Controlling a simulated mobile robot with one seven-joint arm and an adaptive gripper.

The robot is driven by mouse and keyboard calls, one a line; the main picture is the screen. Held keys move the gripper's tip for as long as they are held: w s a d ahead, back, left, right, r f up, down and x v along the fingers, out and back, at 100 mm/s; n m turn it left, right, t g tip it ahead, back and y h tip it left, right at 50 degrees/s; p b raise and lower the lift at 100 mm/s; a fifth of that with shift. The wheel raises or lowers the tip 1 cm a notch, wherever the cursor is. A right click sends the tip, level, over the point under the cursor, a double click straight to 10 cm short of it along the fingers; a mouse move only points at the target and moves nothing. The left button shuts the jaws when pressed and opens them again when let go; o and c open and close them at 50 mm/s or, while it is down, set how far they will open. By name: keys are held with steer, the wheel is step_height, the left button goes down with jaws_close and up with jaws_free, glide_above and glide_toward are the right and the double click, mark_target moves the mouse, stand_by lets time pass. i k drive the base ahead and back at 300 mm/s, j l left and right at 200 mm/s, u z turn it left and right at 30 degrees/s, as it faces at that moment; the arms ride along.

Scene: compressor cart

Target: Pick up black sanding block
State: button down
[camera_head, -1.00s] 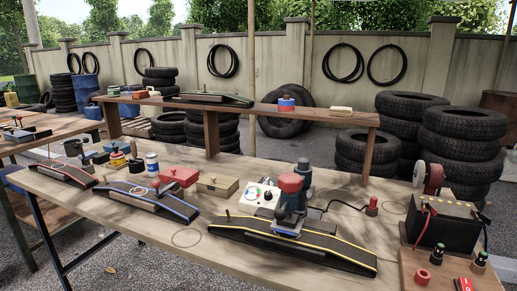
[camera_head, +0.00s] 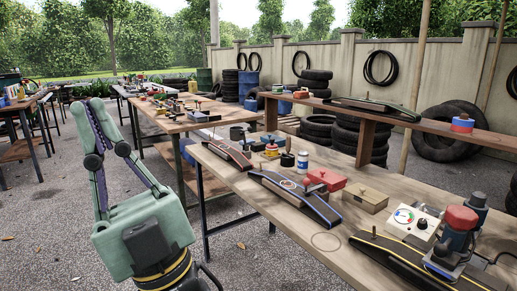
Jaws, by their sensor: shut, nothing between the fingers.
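I cannot single out the black sanding block for certain. Several long dark blocks with coloured edge lines are in view: a red-lined one (camera_head: 226,154), a blue-lined one (camera_head: 296,198) and a yellow-lined one (camera_head: 400,258) on the near table, and a green-lined one (camera_head: 372,109) on the raised shelf. A small black round item (camera_head: 288,160) stands among the jars. My gripper (camera_head: 92,104), pale green with black joints, is raised at the left, fingers up, shut and empty. It is left of the table, apart from all these objects.
Gravel is open at left.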

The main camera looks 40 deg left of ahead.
mark_target(256, 147)
steer(key=i+j, duration=0.15)
steer(key=j, duration=0.5)
steer(key=i+j, duration=0.15)
steer(key=j, duration=0.5)
steer(key=i+j, duration=0.15)
steer(key=j, duration=0.45)
steer(key=i+j, duration=0.2)
steer(key=j, duration=0.45)
steer(key=i+j, duration=0.15)
steer(key=j, duration=0.5)
steer(key=i+j, duration=0.15)
steer(key=j, duration=0.5)
steer(key=i+j, duration=0.15)
steer(key=j, duration=0.45)
steer(key=i+j, duration=0.15)
steer(key=j, duration=0.5)
steer(key=i+j, duration=0.1)
steer(key=j, duration=1.15)
steer(key=i+j+u, duration=0.1)
steer(key=j, duration=0.55)
